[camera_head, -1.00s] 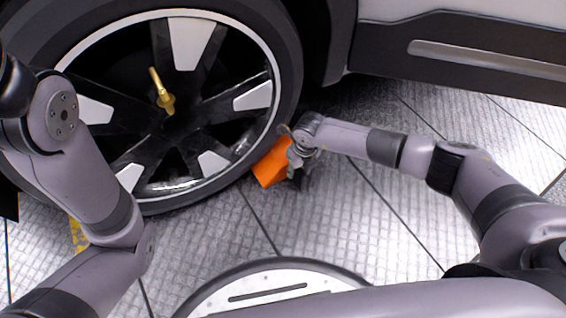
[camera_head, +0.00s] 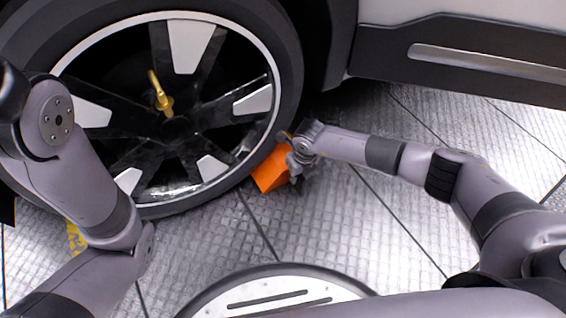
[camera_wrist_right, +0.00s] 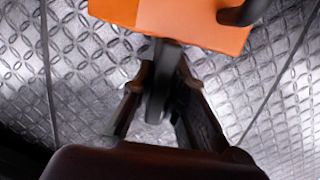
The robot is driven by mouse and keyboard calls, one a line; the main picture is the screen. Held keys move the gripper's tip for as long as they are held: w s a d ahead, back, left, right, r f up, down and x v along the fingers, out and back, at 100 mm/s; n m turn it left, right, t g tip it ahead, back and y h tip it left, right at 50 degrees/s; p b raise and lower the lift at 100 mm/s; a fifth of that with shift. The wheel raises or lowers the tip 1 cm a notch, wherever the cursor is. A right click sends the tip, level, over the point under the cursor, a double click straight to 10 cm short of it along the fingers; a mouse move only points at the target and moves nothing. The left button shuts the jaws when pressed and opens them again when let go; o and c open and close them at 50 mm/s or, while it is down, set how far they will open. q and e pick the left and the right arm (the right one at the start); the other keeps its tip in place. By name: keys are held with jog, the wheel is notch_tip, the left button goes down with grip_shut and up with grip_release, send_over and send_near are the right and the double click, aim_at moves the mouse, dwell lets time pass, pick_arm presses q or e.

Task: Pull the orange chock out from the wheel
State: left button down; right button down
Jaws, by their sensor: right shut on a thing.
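The orange chock (camera_head: 268,170) sits on the floor at the lower right edge of the wheel's tyre (camera_head: 284,65). From the head view I cannot tell whether it touches the tyre. My right gripper (camera_head: 297,162) is at the chock's right side. In the right wrist view the chock's orange body (camera_wrist_right: 185,18) fills the top. There my right gripper's fingers (camera_wrist_right: 163,98) are closed around a dark, handle-like bar (camera_wrist_right: 160,82) just below the orange body. My left arm crosses the left side of the head view, but its gripper is not visible.
The car's dark side sill (camera_head: 470,60) lies at the upper right. A brass-coloured piece (camera_head: 160,92) sticks out near the wheel hub. The patterned floor (camera_head: 330,215) is clear to the right of and below the chock. A yellow floor mark (camera_head: 75,238) shows at the lower left.

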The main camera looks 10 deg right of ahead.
jog(key=shift+w+d, duration=0.2)
jog(key=shift+d, duration=0.35)
jog(key=shift+w+d, duration=0.2)
jog(key=shift+d, duration=0.3)
dwell(0.7)
